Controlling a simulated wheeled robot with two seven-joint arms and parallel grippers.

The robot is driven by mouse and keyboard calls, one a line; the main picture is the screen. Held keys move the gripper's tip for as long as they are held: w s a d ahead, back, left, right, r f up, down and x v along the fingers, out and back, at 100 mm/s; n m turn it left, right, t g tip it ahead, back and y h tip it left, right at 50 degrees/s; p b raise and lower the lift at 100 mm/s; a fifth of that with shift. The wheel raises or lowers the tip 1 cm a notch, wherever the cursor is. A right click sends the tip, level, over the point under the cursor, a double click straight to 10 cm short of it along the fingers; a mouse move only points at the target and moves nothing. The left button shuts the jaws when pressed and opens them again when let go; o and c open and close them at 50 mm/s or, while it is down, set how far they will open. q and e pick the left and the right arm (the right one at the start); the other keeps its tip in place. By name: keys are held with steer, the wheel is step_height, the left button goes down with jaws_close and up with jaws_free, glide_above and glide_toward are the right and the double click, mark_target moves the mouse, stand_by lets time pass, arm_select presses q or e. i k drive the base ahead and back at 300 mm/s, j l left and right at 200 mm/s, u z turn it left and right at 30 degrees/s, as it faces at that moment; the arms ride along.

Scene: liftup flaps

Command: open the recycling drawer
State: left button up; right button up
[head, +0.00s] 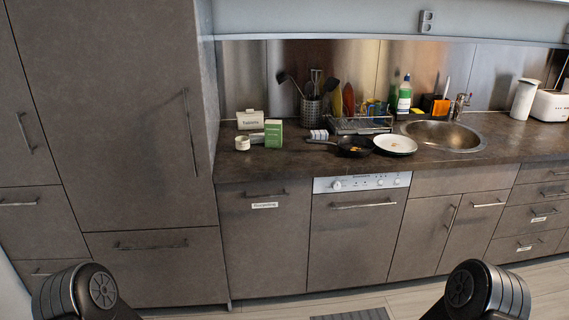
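A grey-brown cabinet front (265,245) left of the dishwasher carries a small white label (265,205), too small to read surely; it appears to be the recycling drawer. It is closed and flush with the fronts beside it. Its horizontal bar handle (266,194) sits near the top edge, just above the label. Black parts of my two arms show at the bottom left and bottom right, well apart from the cabinets. Neither of my grippers is in view.
The dishwasher (358,235) is closed, right of the labelled front. Tall closed cabinets (110,120) stand at left. The countertop (330,165) holds a pan (354,147), a plate (396,144), a green box (273,133) and a sink (445,135). The floor in front looks clear except for a grey mat (352,315).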

mark_target(264, 226)
steer(key=i+j+z, duration=0.1)
steer(key=i+z, duration=0.15)
steer(key=i, duration=0.75)
